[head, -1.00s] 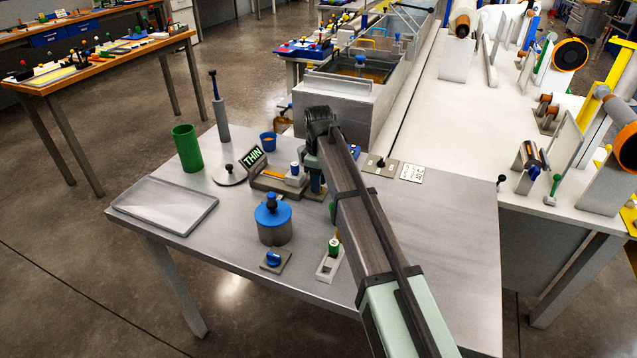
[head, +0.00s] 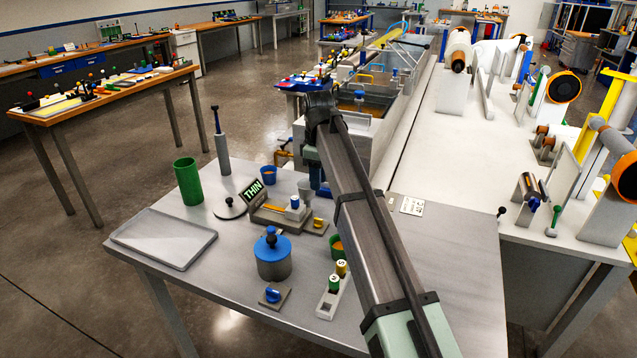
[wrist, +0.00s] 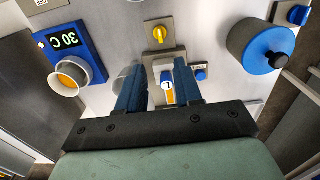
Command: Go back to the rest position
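My gripper (wrist: 158,82) is open, its two blue fingers apart with nothing held between them. In the head view my gripper (head: 318,178) hangs above the table (head: 205,290), behind the grey block. A blue-capped vial marked 1 (wrist: 167,86) stands on the grey block, seen past the fingers in the wrist view and apart from them. The vial also shows in the head view (head: 295,202). A yellow knob (wrist: 159,34) is ahead of the fingers. My forearm hides part of the table's right side.
A blue-lidded pot (head: 272,255), a rack (head: 330,300) with two vials, a green cylinder (head: 188,182) and a shallow tray (head: 160,238) stand on the table. A blue display reading 30 C (wrist: 67,45) is beside a cup.

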